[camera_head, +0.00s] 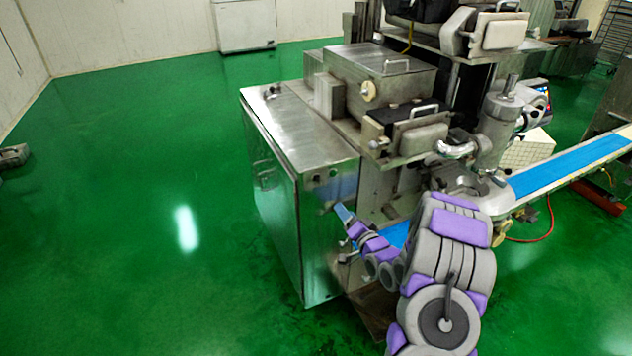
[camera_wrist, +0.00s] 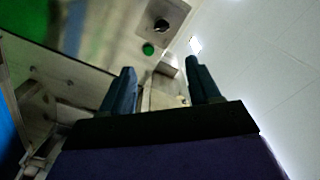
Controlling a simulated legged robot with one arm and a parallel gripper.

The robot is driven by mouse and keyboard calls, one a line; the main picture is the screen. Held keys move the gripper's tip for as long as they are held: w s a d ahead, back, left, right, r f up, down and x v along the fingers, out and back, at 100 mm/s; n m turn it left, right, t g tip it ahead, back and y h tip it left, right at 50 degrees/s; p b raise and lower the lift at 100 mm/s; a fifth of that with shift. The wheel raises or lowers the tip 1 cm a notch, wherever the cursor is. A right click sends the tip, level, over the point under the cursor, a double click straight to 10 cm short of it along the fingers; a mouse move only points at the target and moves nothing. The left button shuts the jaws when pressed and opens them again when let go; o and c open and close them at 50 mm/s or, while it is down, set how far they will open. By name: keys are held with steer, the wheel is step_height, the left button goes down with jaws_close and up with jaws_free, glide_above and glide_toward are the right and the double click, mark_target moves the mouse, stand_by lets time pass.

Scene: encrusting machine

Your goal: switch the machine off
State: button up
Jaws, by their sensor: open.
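The encrusting machine (camera_head: 300,130) is a steel unit with a cabinet and hoppers on top. In the wrist view its steel panel carries a round black knob (camera_wrist: 161,25) and a green button (camera_wrist: 148,49) close together. In the head view small controls (camera_head: 325,180) show on the cabinet's upper front, too small to tell apart. My gripper (camera_head: 342,211) is just below and to the right of them, close to the cabinet front. In the wrist view my gripper (camera_wrist: 162,82) has its two dark fingers apart with nothing between them. The knob and button lie beyond the fingertips.
A conveyor with a blue belt (camera_head: 560,172) runs off to the right of the machine. A door handle (camera_head: 347,257) is on the cabinet front below my gripper. The green floor (camera_head: 130,200) on the left is mostly clear. A white chest (camera_head: 245,25) stands at the back wall.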

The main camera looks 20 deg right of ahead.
mark_target(319, 181)
steer(key=w, duration=0.5)
steer(key=w+b, duration=0.1)
steer(key=w, duration=0.4)
steer(key=w+a, duration=0.1)
steer(key=w, duration=0.4)
steer(key=shift+w+f, duration=0.15)
steer(key=shift+w, duration=0.1)
steer(key=shift+w+b, duration=0.3)
steer(key=shift+w, duration=0.45)
steer(key=shift+c, duration=0.2)
steer(key=c, duration=1)
